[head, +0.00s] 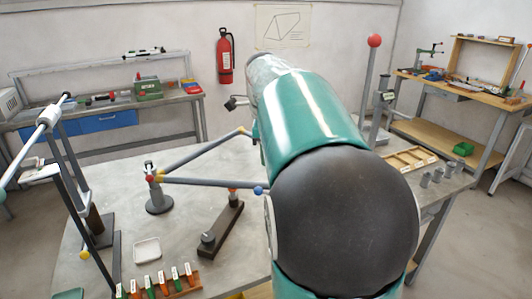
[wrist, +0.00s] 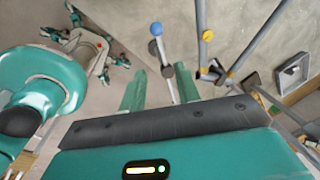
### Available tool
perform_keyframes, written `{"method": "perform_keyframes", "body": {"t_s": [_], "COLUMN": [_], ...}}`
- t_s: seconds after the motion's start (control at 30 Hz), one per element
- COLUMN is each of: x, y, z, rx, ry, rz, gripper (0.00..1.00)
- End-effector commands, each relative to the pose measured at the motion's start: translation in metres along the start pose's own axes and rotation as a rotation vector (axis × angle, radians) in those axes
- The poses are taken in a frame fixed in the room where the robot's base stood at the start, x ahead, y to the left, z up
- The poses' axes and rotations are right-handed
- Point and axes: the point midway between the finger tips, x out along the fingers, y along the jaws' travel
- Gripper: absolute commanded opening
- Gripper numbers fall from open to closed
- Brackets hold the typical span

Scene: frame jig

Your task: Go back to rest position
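My arm fills the middle of the head view and hides my gripper there. In the wrist view my gripper (wrist: 160,88) has its two green fingers apart, with no object visibly clamped between them. A grey rod with a blue ball end (wrist: 156,29) shows beyond and between the fingers; its distance from them is hard to tell. In the head view two grey tubes meet at a round stand (head: 158,200). The lower tube (head: 210,182) ends in a blue ball, and the upper tube (head: 203,152) ends in a yellow joint.
A dark bar fixture (head: 222,230) and a white tray (head: 147,250) lie on the grey table (head: 110,180). A rack of labelled pieces (head: 158,284) is at the front. A red-topped post (head: 374,42) and a wooden tray (head: 410,160) are right of my arm. Another frame (head: 70,160) stands left.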

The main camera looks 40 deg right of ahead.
Motion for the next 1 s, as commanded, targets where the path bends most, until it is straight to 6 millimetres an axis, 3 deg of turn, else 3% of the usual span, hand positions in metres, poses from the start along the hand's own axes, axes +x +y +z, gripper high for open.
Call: {"method": "perform_keyframes", "body": {"t_s": [0.33, 0.47, 0.57, 0.77, 1.0], "x": [0.0, -0.004, -0.009, -0.009, 0.01], "y": [0.002, 0.021, 0.054, 0.139, 0.243], "z": [0.001, 0.013, 0.029, 0.062, 0.079], "rx": [-0.014, -0.156, -0.397, -1.013, -1.75], "ry": [-0.003, -0.028, -0.063, -0.113, -0.085], "rz": [-0.001, -0.018, -0.051, -0.165, -0.343], "gripper": [0.32, 0.32, 0.32, 0.32, 0.32]}}
